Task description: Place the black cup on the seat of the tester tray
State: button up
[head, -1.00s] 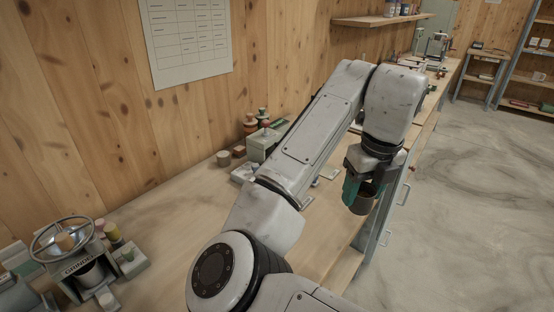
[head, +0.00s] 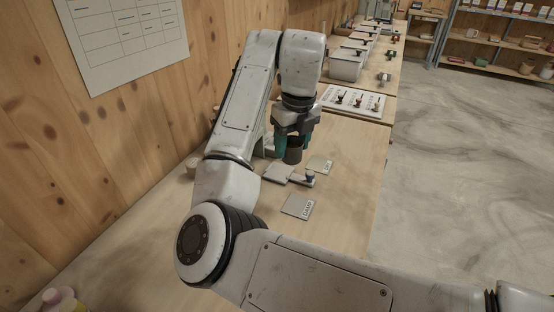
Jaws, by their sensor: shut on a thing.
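My gripper (head: 294,143), with teal fingers, is shut on the black cup (head: 293,155). It holds the cup upright over the wooden bench. I cannot tell the gap between cup and tray.
A grey plate marked DAMP (head: 298,207) lies in front of the tray, and another labelled plate (head: 320,165) lies to its right. A white board with several small items (head: 352,101) and a pale bin (head: 346,66) stand farther back. The bench front (head: 340,225) is clear.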

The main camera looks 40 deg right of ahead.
jog(key=w+d+f, duration=0.1)
jog(key=w+f, duration=0.3)
jog(key=w+d+f, duration=0.1)
jog(key=w+f, duration=0.1)
jog(key=shift+d, duration=0.35)
jog(key=shift+w+d+f, duration=0.2)
jog(key=shift+w+f, duration=0.3)
jog(key=shift+f, duration=0.1)
jog(key=shift+f+p, duration=0.35)
jog(key=shift+f, duration=1.2)
jog(key=shift+f, duration=0.1)
jog(key=o, duration=1.1)
jog(key=shift+c, duration=0.2)
notch_tip(320, 180, up, 12)
jog(key=s, duration=0.1)
jog(key=shift+s+a+b, duration=0.15)
jog(key=shift+b, duration=0.15)
